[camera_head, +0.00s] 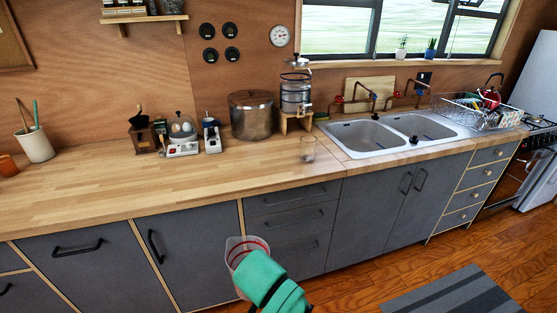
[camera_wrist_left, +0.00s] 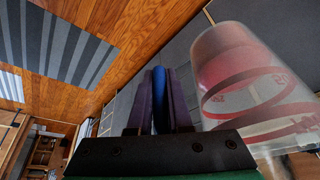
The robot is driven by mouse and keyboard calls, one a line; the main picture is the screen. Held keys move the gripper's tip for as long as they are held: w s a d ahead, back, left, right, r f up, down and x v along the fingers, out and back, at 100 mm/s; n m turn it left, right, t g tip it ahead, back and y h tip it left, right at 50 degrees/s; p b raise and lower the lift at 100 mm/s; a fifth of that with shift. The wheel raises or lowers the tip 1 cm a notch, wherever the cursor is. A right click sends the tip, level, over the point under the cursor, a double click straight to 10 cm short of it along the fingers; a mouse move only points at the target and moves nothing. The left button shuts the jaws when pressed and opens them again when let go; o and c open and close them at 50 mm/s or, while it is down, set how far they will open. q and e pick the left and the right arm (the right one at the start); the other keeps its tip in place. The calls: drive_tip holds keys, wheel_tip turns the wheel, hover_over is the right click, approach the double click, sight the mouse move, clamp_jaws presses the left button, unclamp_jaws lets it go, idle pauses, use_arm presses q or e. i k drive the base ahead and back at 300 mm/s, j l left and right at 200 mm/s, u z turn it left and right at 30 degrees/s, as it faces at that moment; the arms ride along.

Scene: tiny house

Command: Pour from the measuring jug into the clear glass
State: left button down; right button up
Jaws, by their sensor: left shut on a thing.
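The measuring jug (camera_head: 235,251) is translucent with red markings. In the head view it is in front of the drawers, low in the picture and apart from the counter. My green left wrist covers part of it. In the left wrist view the jug (camera_wrist_left: 250,85) is just right of my left gripper (camera_wrist_left: 160,90). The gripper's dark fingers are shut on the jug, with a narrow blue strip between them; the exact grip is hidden. Reddish colour shows through the jug wall. The clear glass (camera_head: 308,149) stands upright on the counter, left of the sink. My right gripper is not in view.
The wooden counter (camera_head: 110,195) is clear along its front. A large metal pot (camera_head: 251,115), a water dispenser (camera_head: 296,95) and an egg cooker (camera_head: 182,128) stand behind. A double sink (camera_head: 365,136) and dish rack (camera_head: 475,112) are to the right. A striped rug (camera_head: 460,297) lies on the floor.

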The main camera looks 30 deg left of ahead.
sight(308, 150)
drive_tip(key=i+l+u, duration=0.85)
drive_tip(key=i+l, duration=0.2)
drive_tip(key=l, duration=0.3)
